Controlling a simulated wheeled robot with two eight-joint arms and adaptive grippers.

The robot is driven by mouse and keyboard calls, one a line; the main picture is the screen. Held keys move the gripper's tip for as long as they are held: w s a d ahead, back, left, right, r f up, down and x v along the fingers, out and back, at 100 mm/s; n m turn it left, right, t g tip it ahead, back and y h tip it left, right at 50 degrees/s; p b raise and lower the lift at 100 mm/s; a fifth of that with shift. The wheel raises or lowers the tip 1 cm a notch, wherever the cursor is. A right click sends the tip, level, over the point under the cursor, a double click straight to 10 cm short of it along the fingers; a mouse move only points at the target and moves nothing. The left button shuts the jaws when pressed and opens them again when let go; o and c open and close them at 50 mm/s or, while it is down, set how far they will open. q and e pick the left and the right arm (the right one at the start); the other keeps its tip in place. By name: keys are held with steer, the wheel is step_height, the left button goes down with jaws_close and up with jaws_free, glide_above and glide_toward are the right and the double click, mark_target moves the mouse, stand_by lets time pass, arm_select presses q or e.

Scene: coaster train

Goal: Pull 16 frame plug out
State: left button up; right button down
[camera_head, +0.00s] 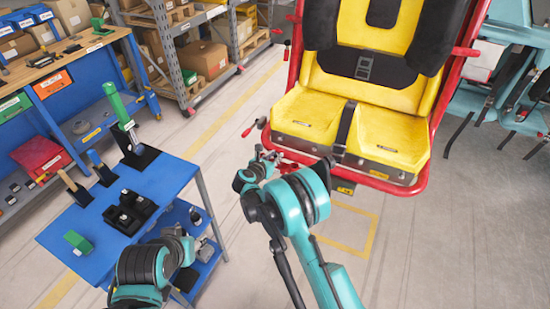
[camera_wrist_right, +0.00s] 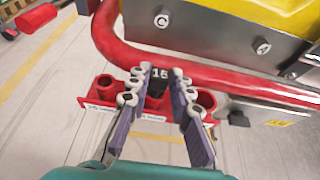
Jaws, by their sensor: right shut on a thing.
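In the right wrist view, a black plug marked "16" (camera_wrist_right: 158,80) sits between the two fingertips of my right gripper (camera_wrist_right: 159,88). The gripper is shut on it. The plug is at a red bracket (camera_wrist_right: 104,109) with round openings on either side and a white label. The bracket is just below the red tube frame (camera_wrist_right: 120,55) of the seat. Whether the plug is still seated is hidden by the fingers. In the head view, my right gripper (camera_head: 268,158) is at the seat's lower left corner. My left gripper (camera_head: 190,237) is beside the blue cart; its fingers are unclear.
The yellow coaster seat (camera_head: 385,130) in its red frame stands at upper right. A blue cart (camera_head: 165,180) at left carries a green-handled tool (camera_head: 122,112), black holders (camera_head: 130,212) and a green block (camera_head: 77,241). A workbench and shelves stand behind. The floor between is clear.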

steer(key=shift+r+p, duration=1.1)
steer(key=shift+r, duration=1.15)
steer(key=shift+r+p, duration=1.25)
steer(key=shift+r, duration=1.25)
